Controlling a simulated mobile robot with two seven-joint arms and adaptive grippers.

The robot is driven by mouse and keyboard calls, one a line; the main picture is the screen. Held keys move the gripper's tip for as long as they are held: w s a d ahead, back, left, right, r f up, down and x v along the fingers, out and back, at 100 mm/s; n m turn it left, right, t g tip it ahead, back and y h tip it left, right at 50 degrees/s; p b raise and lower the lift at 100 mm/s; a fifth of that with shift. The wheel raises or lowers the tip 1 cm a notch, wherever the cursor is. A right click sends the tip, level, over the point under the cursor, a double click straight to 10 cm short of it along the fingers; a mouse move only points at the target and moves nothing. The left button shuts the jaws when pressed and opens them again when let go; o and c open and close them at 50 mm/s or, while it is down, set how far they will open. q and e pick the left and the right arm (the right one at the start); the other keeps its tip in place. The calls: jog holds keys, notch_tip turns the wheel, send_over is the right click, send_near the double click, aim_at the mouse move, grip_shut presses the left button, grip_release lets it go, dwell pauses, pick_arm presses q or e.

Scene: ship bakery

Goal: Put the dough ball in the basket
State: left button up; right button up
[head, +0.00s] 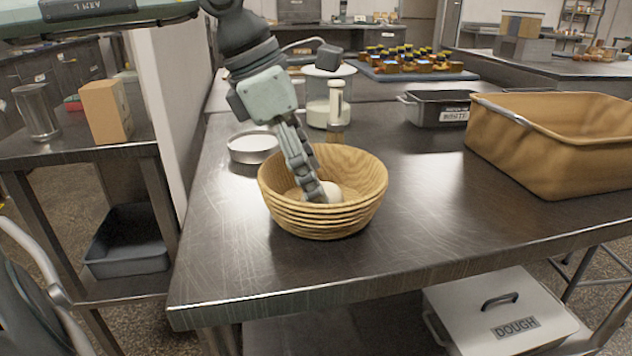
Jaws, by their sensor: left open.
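A round wooden basket (323,223) with ribbed sides stands upright on the steel table. A pale dough ball (329,192) lies inside it, low in the bowl and partly hidden by my gripper and the basket's front rim. My left gripper (318,196) reaches down into the basket from above, its fingertips beside the dough ball. It is open; I cannot tell whether a finger touches the ball. My right gripper does not show.
A grey pan (437,111) and a large tan bin (553,150) stand to the right. The table's front is clear.

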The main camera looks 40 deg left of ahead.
pick_arm(q)
jog(key=v, duration=1)
